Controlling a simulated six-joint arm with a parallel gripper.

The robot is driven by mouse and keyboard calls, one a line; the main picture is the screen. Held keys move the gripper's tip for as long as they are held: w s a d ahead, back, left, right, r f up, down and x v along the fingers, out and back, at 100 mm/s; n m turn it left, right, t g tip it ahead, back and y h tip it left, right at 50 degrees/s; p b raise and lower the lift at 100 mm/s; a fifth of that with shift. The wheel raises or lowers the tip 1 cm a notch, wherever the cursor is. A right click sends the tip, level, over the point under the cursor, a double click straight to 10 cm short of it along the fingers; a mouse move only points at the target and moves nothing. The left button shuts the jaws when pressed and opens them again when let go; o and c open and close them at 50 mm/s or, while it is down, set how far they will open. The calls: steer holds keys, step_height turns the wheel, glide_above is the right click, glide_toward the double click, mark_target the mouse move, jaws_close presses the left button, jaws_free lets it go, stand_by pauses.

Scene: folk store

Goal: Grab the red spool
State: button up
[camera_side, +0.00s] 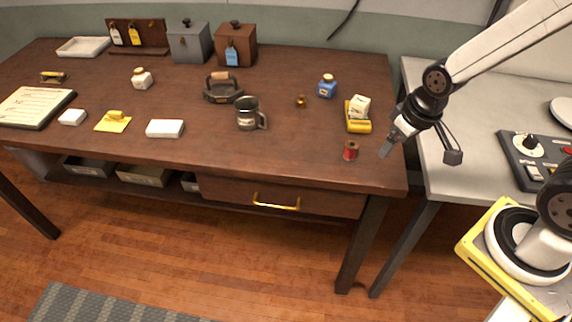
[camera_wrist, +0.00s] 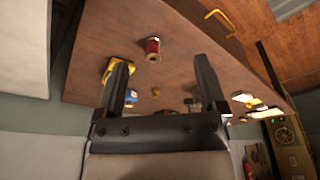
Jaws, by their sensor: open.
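The red spool (camera_side: 350,151) stands upright near the front right corner of the dark wooden table (camera_side: 200,120). My gripper (camera_side: 392,148) is to the right of the spool, by the table's right edge, apart from it. In the wrist view the spool (camera_wrist: 152,48) shows ahead of my gripper (camera_wrist: 163,72), between and beyond the two finger tips. The fingers are spread wide with nothing between them.
A yellow holder with a white block (camera_side: 358,113) stands just behind the spool. The tabletop left of the spool is clear. A grey table (camera_side: 470,110) adjoins at right.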

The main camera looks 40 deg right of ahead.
steer(key=m+t+y, duration=0.1)
steer(key=m+y, duration=1.2)
steer(key=m, duration=0.8)
glide_toward(355, 143)
steer(key=x, duration=0.5)
steer(key=shift+s+a, duration=0.3)
steer(key=shift+a, duration=0.05)
steer(key=shift+w+d+m+t, duration=0.25)
steer(key=shift+d+m+t, duration=0.05)
steer(key=shift+a, duration=0.1)
steer(key=shift+x, duration=1.25)
steer(key=shift+f, duration=0.1)
